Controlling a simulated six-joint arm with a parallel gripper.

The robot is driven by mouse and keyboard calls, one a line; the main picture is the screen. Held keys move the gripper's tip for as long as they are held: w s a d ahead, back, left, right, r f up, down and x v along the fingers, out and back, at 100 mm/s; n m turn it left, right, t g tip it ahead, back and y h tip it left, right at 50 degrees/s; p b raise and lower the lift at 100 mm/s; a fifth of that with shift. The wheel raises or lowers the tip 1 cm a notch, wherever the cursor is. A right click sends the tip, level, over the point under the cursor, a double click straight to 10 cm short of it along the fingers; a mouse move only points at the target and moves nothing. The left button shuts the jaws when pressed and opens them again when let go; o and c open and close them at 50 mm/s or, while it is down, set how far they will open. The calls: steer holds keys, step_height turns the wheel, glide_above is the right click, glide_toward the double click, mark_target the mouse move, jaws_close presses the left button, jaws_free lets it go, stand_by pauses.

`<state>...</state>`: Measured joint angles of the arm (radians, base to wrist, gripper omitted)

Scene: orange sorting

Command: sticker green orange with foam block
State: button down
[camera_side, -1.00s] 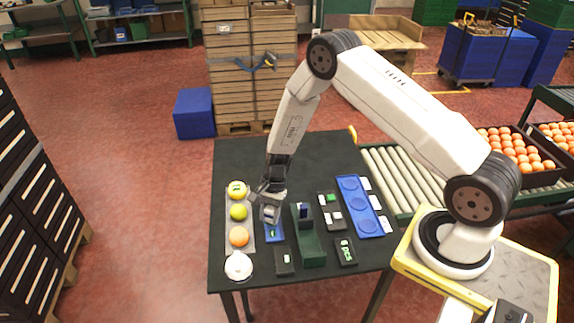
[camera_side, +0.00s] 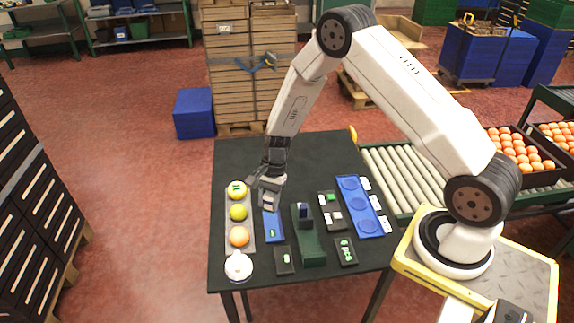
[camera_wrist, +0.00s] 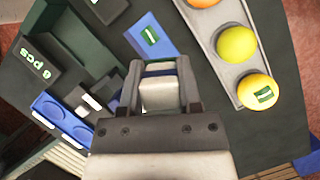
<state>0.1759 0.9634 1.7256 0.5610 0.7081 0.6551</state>
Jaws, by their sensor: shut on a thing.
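The green orange (camera_side: 238,213) sits in the middle of a pale tray (camera_side: 249,247); no sticker shows on it. It also appears in the wrist view (camera_wrist: 237,43). A yellow orange (camera_wrist: 259,92) at the tray's far end carries a green sticker, and an orange one (camera_side: 239,236) sits at the near end. My gripper (camera_side: 268,200) is shut on a pale foam block (camera_wrist: 160,92), held above the far end of a blue plate (camera_side: 273,225), right of the tray. A green sticker (camera_wrist: 150,37) lies on the plate.
A dark green stand (camera_side: 311,247), a blue tray with round recesses (camera_side: 360,207), a dark panel with blocks (camera_side: 331,212) and a "6 pcs" display (camera_side: 346,251) are to the right. A white round object (camera_side: 238,266) sits at the near left. The table's far part (camera_side: 285,150) is clear.

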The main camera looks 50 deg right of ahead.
steer(key=shift+r, duration=0.15)
steer(key=shift+w, duration=0.1)
steer(key=shift+w+a+r, duration=0.15)
steer(key=shift+w+a, duration=0.05)
steer(key=shift+w, duration=0.35)
step_height(320, 180, up, 4)
glide_above(237, 209)
steer(key=shift+w, duration=0.2)
steer(key=shift+f, duration=0.4)
steer(key=shift+f, duration=2.75)
steer(key=shift+s+f, duration=0.1)
steer(key=shift+f, duration=0.6)
stand_by(0.6)
steer(key=shift+r, duration=0.15)
